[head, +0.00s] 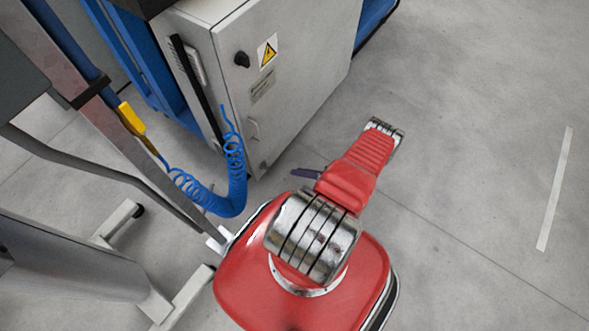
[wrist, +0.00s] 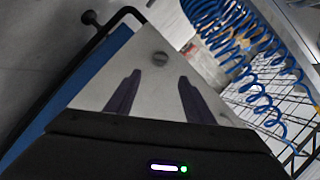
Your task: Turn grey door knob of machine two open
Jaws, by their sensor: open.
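A light grey cabinet door (head: 300,75) with a dark round knob (head: 242,59) stands at the upper middle of the head view. A small pale handle (head: 254,127) is lower on the door. In the wrist view a round grey knob (wrist: 160,58) sits on a light grey panel (wrist: 150,85), just beyond and between my fingertips. I cannot tell whether it is the same knob. My gripper (wrist: 157,84) is open and empty, its two dark fingers apart. In the head view only a dark finger shows beside my red arm, low in front of the cabinet.
A coiled blue hose (head: 235,170) hangs left of my arm and also shows in the wrist view (wrist: 250,70). A yellow warning sign (head: 267,51) is on the cabinet. A grey stand (head: 75,255) is at the left. The floor (head: 480,150) at the right is clear.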

